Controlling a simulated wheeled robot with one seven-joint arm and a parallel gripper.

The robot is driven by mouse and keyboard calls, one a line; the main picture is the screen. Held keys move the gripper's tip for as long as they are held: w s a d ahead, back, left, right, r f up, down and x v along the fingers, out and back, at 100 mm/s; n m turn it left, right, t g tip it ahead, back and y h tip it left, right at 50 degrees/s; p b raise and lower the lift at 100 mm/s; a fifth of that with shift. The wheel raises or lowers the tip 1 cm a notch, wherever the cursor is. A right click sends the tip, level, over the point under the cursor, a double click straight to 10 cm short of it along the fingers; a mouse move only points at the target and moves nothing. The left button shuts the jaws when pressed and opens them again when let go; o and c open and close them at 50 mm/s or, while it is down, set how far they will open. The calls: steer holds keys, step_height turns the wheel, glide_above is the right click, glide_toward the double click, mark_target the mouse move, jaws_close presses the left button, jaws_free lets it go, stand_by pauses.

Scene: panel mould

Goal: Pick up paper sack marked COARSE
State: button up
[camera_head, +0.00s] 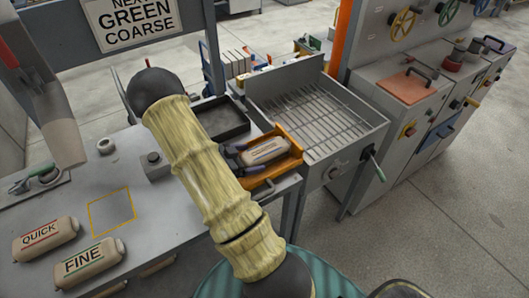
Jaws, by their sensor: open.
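A beige paper sack (265,151) lies in an orange tray (291,163) beside the grated metal box. Its printed label is too small to read for certain. My gripper (240,154) is dark and open at the left end of this sack, partly hidden behind my arm's pale link. I cannot tell whether its fingers touch the sack. Two other sacks lie on the grey bench at lower left: one marked QUICK (45,239) and one marked FINE (91,263).
A sign (133,21) reads GREEN COARSE. A black tray (219,119) lies behind the orange tray. The grated metal box (316,115) stands to the right, with a machine panel (405,90) beyond. A yellow-outlined square (112,210) on the bench is empty.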

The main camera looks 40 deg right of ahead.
steer(key=shift+s+d+f, duration=0.1)
steer(key=shift+d+f, duration=0.15)
steer(key=shift+d, duration=0.25)
steer(key=c, duration=1.1)
steer(key=shift+c, duration=0.2)
steer(key=shift+a+r, duration=0.4)
steer(key=shift+a, duration=0.05)
steer(key=r+b+v, duration=0.1)
steer(key=b+v, duration=0.1)
steer(key=v, duration=1.3)
steer(key=shift+d+r, duration=0.35)
